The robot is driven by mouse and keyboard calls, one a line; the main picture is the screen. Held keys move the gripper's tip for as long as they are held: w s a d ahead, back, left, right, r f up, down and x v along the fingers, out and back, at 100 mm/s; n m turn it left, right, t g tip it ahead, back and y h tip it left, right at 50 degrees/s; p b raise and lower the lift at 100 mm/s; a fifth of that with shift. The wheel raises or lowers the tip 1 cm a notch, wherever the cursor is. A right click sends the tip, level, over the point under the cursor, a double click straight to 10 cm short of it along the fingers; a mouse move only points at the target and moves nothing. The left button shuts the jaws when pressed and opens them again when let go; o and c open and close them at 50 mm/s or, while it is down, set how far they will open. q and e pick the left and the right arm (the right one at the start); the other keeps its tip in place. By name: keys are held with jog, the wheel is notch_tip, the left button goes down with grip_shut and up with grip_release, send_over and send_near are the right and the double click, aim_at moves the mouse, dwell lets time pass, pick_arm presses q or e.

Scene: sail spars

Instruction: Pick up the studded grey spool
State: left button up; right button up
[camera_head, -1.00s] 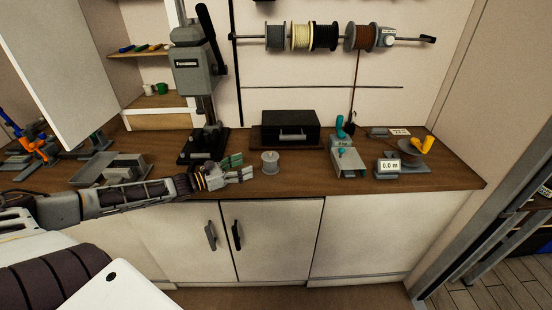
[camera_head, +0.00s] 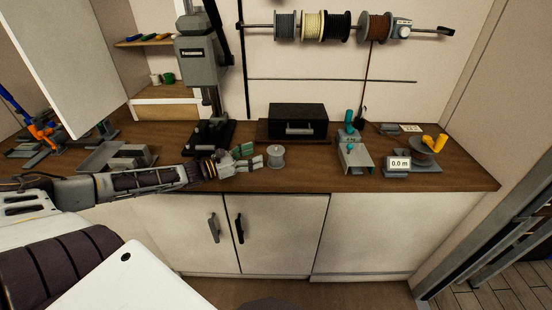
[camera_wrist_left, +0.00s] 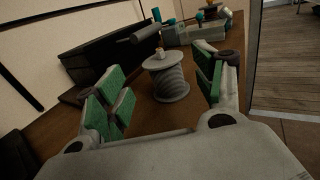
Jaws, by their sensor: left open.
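The grey spool (camera_head: 276,156) stands upright on the wooden worktop, near its front edge. In the left wrist view the spool (camera_wrist_left: 168,82) shows a pale round top flange, a ribbed grey body and a small tan piece on top; studs cannot be made out. My left gripper (camera_head: 255,157) is open, just left of the spool and pointing at it. In the left wrist view its green-padded fingers (camera_wrist_left: 164,92) stand apart, with the spool ahead in the gap between them, and they appear not to touch it. My right gripper is not in view.
A black case (camera_head: 298,121) stands behind the spool. A drill-press-like machine (camera_head: 203,70) stands behind my left arm. Right of the spool are a grey holder with a teal handle (camera_head: 354,155) and a meter reading 0.0 m (camera_head: 397,165). The worktop between spool and holder is clear.

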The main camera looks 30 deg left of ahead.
aim_at(273, 151)
pick_arm(q)
jog(key=shift+w+d, duration=0.15)
jog(key=shift+w, duration=0.15)
jog(key=shift+b+x, duration=0.8)
jog(key=shift+x, duration=0.05)
jog(key=shift+b+x, duration=0.55)
jog(key=shift+x, duration=0.45)
jog(key=shift+w+d, duration=0.3)
jog(key=shift+w, duration=0.25)
jog(key=shift+b+x, duration=0.4)
jog(key=shift+x, duration=0.7)
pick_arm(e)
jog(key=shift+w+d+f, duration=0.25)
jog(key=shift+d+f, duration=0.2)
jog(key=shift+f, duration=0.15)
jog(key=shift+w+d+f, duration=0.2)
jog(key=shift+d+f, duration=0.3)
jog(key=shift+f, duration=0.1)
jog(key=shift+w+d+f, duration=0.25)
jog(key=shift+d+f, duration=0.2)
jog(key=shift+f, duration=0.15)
pick_arm(q)
jog(key=shift+w+d, duration=0.15)
jog(key=shift+w, duration=0.15)
